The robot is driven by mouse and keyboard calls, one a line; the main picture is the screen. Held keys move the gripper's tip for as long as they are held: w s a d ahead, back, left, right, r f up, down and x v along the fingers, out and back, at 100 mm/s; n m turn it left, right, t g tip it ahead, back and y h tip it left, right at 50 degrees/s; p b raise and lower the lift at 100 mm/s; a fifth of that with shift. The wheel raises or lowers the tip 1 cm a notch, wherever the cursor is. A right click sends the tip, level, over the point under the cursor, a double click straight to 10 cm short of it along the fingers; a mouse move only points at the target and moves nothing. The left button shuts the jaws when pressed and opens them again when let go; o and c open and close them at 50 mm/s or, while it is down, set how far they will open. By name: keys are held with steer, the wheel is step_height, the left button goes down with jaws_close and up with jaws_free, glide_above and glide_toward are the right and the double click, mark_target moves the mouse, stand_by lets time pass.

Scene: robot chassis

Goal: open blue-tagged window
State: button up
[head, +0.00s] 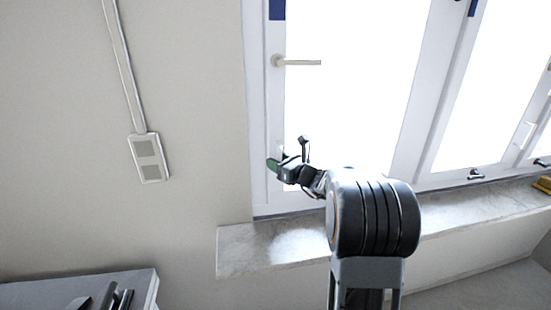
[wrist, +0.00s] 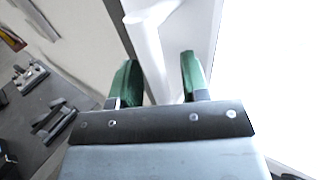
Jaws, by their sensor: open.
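A white-framed window (head: 265,110) fills the head view's upper middle, with a blue tag (head: 277,10) at the top of its left frame. A white lever handle (head: 297,62) points right, level, from that frame. My gripper (head: 287,156) appears below this handle, by the lower left frame. In the wrist view my gripper (wrist: 160,78) is open, its green-padded fingers apart. A white handle-like bar (wrist: 150,55) runs down into the gap between them. I cannot tell whether the fingers touch it, or whether it is the same handle.
A stone sill (head: 265,248) runs below the window. A second blue tag (head: 472,8) is on the frame further right. A wall box (head: 149,158) with a cable is on the left wall. A grey surface (head: 60,290) holding dark objects is at lower left.

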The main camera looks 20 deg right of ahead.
steer(key=shift+w+a, duration=0.2)
steer(key=shift+w, duration=0.3)
jaws_close()
stand_by(0.3)
